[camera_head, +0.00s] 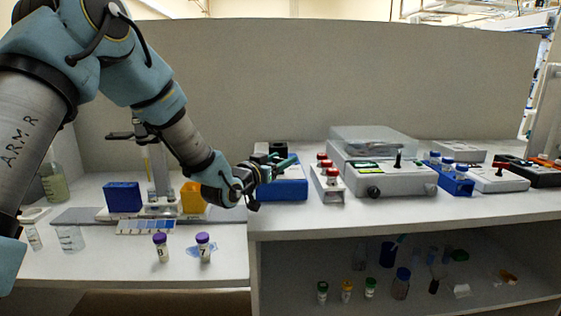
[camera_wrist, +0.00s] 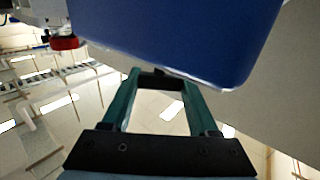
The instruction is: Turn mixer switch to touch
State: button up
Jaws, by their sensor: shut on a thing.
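The mixer is a blue box (camera_head: 283,188) with a black top piece (camera_head: 277,148), near the left end of the raised bench. In the wrist view its blue body (camera_wrist: 185,35) fills the top, just beyond my fingertips. My gripper (camera_head: 281,167) is in front of the mixer and hides part of it. In the wrist view my gripper (camera_wrist: 160,80) has its teal fingers apart, with a small dark piece (camera_wrist: 155,78) between the tips, which seems to be the switch. The switch's setting and markings cannot be read.
A white rack (camera_head: 328,190) with red-capped tubes stands close right of the mixer; one red cap (camera_wrist: 65,43) shows in the wrist view. A balance (camera_head: 385,178) stands further right. Two purple-capped vials (camera_head: 204,248) stand on the lower bench at left.

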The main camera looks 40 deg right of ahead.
jog(key=m+g, duration=0.2)
jog(key=g, duration=0.1)
jog(key=shift+w+r+g+h+b, duration=0.1)
jog(key=shift+g+h+b, duration=0.2)
jog(key=shift+g, duration=0.1)
jog(key=shift+d+r+m+g+p, duration=0.1)
jog(key=shift+m+g+p, duration=0.55)
jog(key=shift+m+g, duration=0.85)
jog(key=shift+g, duration=0.7)
jog(key=o, duration=1.4)
jog(key=shift+f, duration=0.2)
jog(key=b+v, duration=0.2)
jog(key=v, duration=0.9)
jog(key=shift+r, duration=0.2)
